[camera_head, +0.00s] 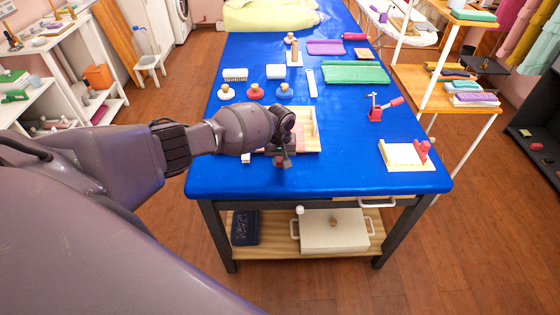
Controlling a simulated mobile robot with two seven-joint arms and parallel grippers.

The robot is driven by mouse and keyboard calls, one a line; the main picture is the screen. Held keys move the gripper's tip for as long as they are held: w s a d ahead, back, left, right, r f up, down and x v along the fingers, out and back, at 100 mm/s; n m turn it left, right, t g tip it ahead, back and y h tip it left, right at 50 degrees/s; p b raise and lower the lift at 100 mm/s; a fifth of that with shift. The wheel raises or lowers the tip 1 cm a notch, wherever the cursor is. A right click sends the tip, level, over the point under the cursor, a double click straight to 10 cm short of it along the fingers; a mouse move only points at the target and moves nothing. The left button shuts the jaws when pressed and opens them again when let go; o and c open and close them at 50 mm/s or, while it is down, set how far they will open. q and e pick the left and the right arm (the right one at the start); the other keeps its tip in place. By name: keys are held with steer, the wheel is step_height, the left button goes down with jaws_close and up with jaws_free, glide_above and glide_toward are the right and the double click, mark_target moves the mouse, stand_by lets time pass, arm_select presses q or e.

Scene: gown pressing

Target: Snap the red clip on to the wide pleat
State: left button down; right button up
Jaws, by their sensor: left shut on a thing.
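My left gripper (283,158) is over the front left of the blue table, at a shallow wooden tray (315,125). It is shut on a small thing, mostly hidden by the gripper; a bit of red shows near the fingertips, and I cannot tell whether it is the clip. A red clip-like piece (422,152) stands on a pale board (402,155) at the front right. A red clamp-like tool (378,107) stands behind it. Pleated green cloth (355,73) and purple cloth (326,47) lie farther back; I cannot tell which pleat is the wide one. My right gripper is not in view.
Round-knobbed pieces in white (227,92), red (255,91) and blue (285,91) stand behind my left gripper. A white block (276,73) and a white strip (311,83) lie nearby. The blue tabletop (345,165) is clear between the tray and the pale board.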

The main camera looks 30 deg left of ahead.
arm_select(q)
steer(key=shift+w+a+b, duration=0.4)
steer(key=shift+w+b, duration=0.25)
steer(key=shift+w+a+f+b, duration=0.1)
steer(key=shift+w+a+b, duration=0.1)
steer(key=shift+w+b, duration=0.15)
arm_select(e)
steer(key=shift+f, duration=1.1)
arm_select(q)
steer(key=c, duration=0.8)
jaws_free()
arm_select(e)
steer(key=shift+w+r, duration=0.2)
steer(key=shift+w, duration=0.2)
